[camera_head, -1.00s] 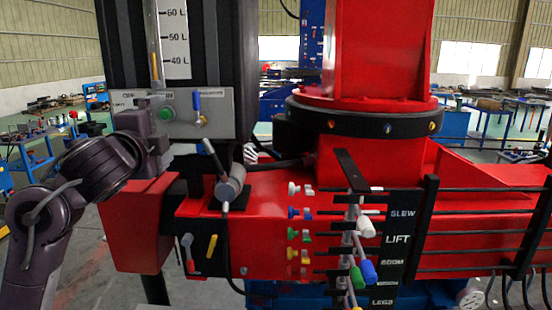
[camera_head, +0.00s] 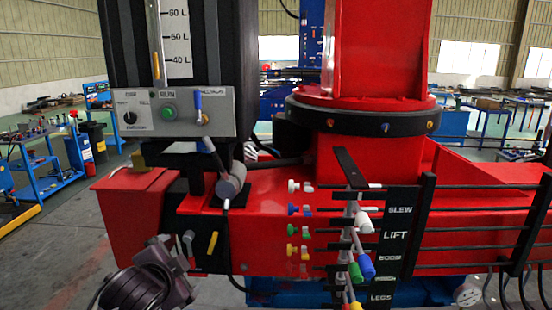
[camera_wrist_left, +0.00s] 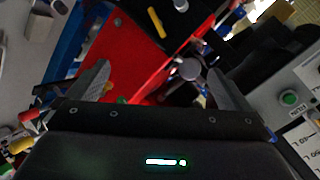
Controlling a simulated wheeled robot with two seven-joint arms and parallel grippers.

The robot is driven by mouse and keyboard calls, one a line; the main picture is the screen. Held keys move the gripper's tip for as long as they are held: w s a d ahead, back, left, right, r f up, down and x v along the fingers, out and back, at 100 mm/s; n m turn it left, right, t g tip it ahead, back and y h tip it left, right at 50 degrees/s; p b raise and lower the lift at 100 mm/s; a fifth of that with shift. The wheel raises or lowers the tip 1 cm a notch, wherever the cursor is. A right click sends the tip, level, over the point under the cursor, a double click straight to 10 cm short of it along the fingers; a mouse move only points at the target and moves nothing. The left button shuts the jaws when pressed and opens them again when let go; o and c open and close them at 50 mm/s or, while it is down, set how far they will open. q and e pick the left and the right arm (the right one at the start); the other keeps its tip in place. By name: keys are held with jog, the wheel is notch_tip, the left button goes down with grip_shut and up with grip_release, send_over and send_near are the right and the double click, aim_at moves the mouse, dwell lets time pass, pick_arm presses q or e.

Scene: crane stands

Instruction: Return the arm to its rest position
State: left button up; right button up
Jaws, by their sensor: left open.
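My left arm (camera_head: 145,284) is low at the bottom left of the head view, in front of the crane's red base, and only part of it shows. In the left wrist view my left gripper (camera_wrist_left: 160,88) has its two fingers wide apart with nothing between them. The grey control panel (camera_head: 218,118) with a black knob (camera_head: 130,118), a green button (camera_head: 169,111) and a blue-handled valve (camera_head: 197,103) is fully in sight, clear of the arm. My right gripper is not in view.
The crane's red base (camera_head: 262,235) fills the middle, with a lever (camera_head: 229,181) on top. Coloured control levers (camera_head: 362,222) stand out beside the SLEW and LIFT labels. A blue workbench (camera_head: 48,178) is at the far left. Open grey floor (camera_head: 50,245) lies left of the base.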

pick_arm(q)
jog(key=s+f+n+g, duration=0.9)
jog(key=s+f, duration=1.2)
jog(key=s, duration=0.4)
notch_tip(320, 180, down, 28)
jog(key=b, duration=0.1)
jog(key=s+a+f+g+b, duration=0.1)
jog(key=s+a+f+g, duration=0.1)
jog(key=s+f, duration=1.9)
jog(key=shift+s+a+f, duration=0.15)
jog(key=shift+a+f, duration=0.3)
jog(key=shift+f, duration=0.1)
